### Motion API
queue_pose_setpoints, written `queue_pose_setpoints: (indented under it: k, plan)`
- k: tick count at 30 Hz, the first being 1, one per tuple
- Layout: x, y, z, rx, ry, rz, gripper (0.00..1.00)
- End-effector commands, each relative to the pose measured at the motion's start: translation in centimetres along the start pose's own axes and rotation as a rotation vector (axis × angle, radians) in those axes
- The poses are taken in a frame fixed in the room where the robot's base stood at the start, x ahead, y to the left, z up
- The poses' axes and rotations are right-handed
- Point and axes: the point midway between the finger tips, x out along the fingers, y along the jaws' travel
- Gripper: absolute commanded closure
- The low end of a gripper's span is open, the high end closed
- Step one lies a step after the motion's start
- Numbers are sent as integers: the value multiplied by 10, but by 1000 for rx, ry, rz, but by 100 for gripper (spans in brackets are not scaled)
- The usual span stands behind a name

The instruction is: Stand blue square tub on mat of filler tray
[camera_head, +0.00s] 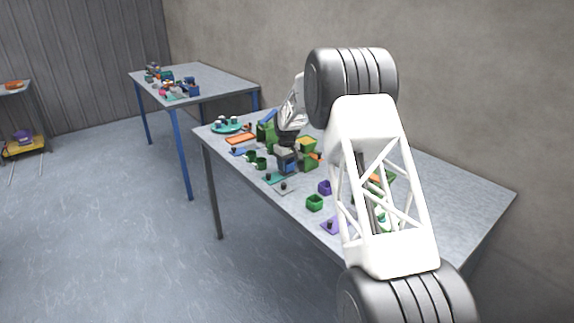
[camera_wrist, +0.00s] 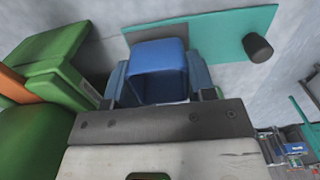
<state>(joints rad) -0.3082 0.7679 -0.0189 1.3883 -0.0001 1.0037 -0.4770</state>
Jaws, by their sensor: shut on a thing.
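My gripper (camera_wrist: 158,88) is shut on a blue square tub (camera_wrist: 160,70), with a finger on either side of it. In the head view the tub (camera_head: 286,161) shows below my wrist, beside a green block-like machine (camera_head: 307,158). In the wrist view a teal tray (camera_wrist: 215,35) with a dark knob (camera_wrist: 258,48) lies just beyond the tub. A dark grey mat-like patch (camera_wrist: 150,31) on its left part is partly hidden by the tub. I cannot tell whether the tub touches it. The teal tray also shows in the head view (camera_head: 279,178).
Green machine parts (camera_wrist: 50,65) stand close on the left in the wrist view. Green cups (camera_head: 257,162), a green tub (camera_head: 314,203), a purple tub (camera_head: 324,187) and a purple tray (camera_head: 330,226) are on the table.

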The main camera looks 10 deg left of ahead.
Motion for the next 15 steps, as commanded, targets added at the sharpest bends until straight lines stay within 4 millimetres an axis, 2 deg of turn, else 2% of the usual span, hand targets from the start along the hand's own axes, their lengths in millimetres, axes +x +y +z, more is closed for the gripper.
queue_pose_setpoints:
  k: [15]
  plan:
    - [6, 0, 0, 0, -1, 0, 73]
